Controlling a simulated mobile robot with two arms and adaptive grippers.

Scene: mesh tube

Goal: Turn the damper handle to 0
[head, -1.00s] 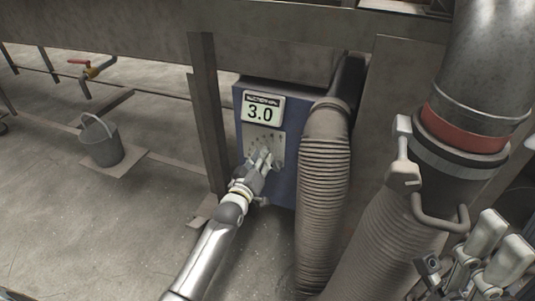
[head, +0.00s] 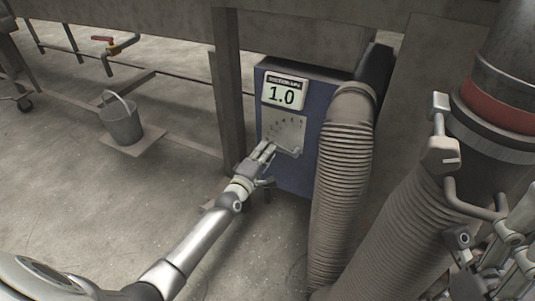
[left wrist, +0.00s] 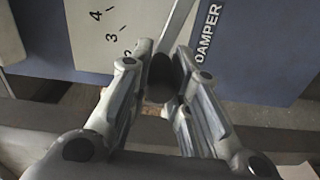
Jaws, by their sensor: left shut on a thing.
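The blue damper box (head: 296,178) has a display (head: 284,93) that reads 1.0. Below it is a pale dial plate (head: 290,128) with a scale. My left gripper (head: 268,152) is at the plate's lower left. In the left wrist view, my left gripper (left wrist: 165,62) is shut on the damper handle, a light lever (left wrist: 178,22) with a dark end between the fingers. The numbers 4 and 3 and the word DAMPER show beside it. The 0 mark is not visible there. My right gripper (head: 500,245) is partly in view at the right edge, its opening unclear.
A ribbed hose (head: 343,170) runs down right beside the box. A larger pipe with a red band (head: 497,122) and a ribbed hose (head: 425,210) stands further right. A metal post (head: 228,85) is left of the box.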

